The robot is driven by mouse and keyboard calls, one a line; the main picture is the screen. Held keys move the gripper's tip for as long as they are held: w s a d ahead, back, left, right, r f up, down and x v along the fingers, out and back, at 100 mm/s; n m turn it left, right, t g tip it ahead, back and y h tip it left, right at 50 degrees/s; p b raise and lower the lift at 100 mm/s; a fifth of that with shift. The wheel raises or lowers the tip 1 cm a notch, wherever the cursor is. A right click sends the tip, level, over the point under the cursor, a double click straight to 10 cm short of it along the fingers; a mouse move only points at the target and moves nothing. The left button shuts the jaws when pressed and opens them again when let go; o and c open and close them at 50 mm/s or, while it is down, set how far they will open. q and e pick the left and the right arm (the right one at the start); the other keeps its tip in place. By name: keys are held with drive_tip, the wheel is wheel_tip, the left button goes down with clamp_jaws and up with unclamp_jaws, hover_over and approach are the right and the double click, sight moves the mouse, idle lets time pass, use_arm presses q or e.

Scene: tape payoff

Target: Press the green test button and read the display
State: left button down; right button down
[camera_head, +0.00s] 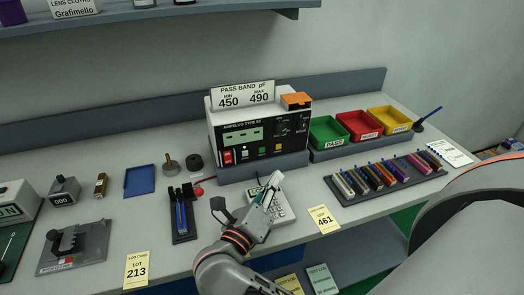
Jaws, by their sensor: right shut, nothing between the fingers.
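The tester (214,125) is a black-faced box towards the back of the bench. Its green display (238,135) shows small dark marks that I cannot read. The green test button (262,151) is in the lower row of the tester's front, between a pale button and a yellow one. My right gripper (274,181) is shut and empty, below and in front of the green button, apart from the tester. It hides part of a white keypad device (281,211). My left gripper is not in view.
A sign reading 450 and 490 (243,95) and an orange block (296,100) are on the tester. Green (328,141), red (360,134) and yellow (391,125) bins stand right of it. A rack of several coloured parts (385,183) lies in front of them.

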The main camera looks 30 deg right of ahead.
sight(262, 150)
drive_tip(key=w, duration=0.2)
drive_tip(key=w+d+b, duration=0.1)
drive_tip(key=w, duration=0.1)
drive_tip(key=w+b, duration=0.1)
drive_tip(key=w, duration=0.1)
drive_tip(key=shift+w+d+f, duration=0.1)
drive_tip(key=shift+d, duration=0.15)
drive_tip(key=shift+w+d, duration=0.2)
drive_tip(key=shift+w, duration=0.65)
drive_tip(key=shift+w, duration=0.15)
idle(0.5)
drive_tip(key=shift+w+d, duration=0.1)
drive_tip(key=shift+w, duration=0.15)
drive_tip(key=shift+w+d+b, duration=0.1)
drive_tip(key=shift+w+b, duration=0.25)
idle(0.6)
idle(0.4)
drive_tip(key=shift+s+a+p, duration=0.2)
drive_tip(key=shift+s+p, duration=0.1)
drive_tip(key=shift+s, duration=0.5)
